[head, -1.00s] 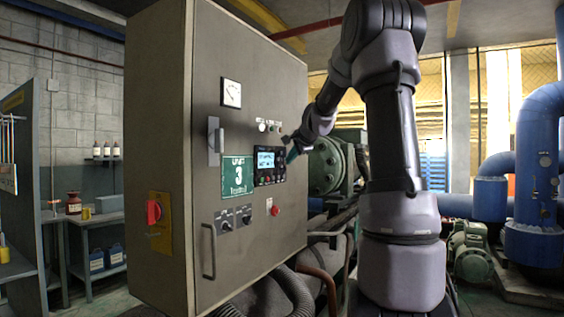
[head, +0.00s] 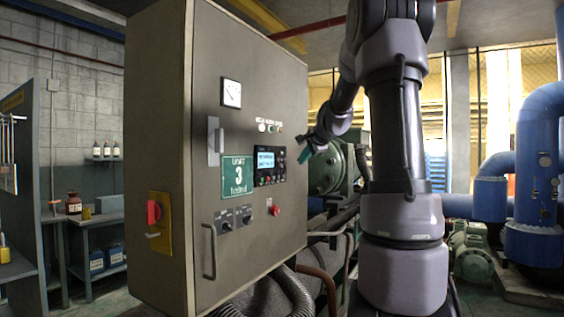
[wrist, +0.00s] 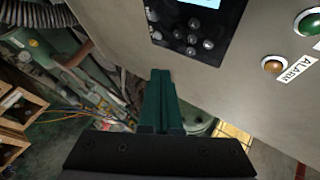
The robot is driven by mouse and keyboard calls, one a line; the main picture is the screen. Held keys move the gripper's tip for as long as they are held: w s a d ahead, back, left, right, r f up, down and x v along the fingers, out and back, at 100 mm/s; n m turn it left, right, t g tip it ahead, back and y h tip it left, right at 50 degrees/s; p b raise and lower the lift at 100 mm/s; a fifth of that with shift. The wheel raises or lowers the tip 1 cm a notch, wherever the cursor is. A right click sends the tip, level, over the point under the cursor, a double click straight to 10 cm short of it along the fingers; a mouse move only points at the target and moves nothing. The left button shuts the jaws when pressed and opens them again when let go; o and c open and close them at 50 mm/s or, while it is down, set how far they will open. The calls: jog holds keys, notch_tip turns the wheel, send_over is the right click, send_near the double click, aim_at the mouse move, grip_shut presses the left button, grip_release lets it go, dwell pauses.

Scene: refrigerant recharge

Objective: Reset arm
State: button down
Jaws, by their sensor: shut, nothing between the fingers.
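My gripper (head: 304,155) is in front of the right part of the control cabinet (head: 235,120), a little to the right of the small control panel (head: 266,165) with a lit screen. In the wrist view my gripper's green fingers (wrist: 161,100) are together with nothing between them. The panel (wrist: 195,22) lies above them there, with its buttons in view. The fingertips look apart from the cabinet face. My arm rises at the right of the head view.
The cabinet carries a red rotary switch (head: 153,212), a gauge (head: 231,93) and a red button (head: 275,210). Blue pipes (head: 535,180) stand at the right. A shelf with bottles (head: 105,150) is at the left. In the wrist view an amber alarm lamp (wrist: 273,65) is at the right.

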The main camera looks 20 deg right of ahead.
dwell(0.5)
jog(key=s+a+n+g+y, duration=0.15)
jog(key=s+a+n, duration=0.45)
jog(key=s+a, duration=0.8)
jog(key=s+a+f+n+g, duration=0.1)
jog(key=s+f+n, duration=0.1)
jog(key=s, duration=0.5)
jog(key=s+a+f+n+g, duration=0.1)
jog(key=s+a+f+n, duration=0.1)
jog(key=s, duration=0.4)
jog(key=s+a+f+n+g, duration=0.1)
jog(key=s+f+n, duration=0.1)
jog(key=s+f, duration=0.2)
jog(key=s, duration=0.3)
jog(key=shift+s+a+f, duration=0.15)
jog(key=shift+s+a, duration=0.15)
jog(key=shift+a, duration=0.05)
jog(key=c, duration=1.5)
grip_release()
jog(key=shift+c, duration=0.2)
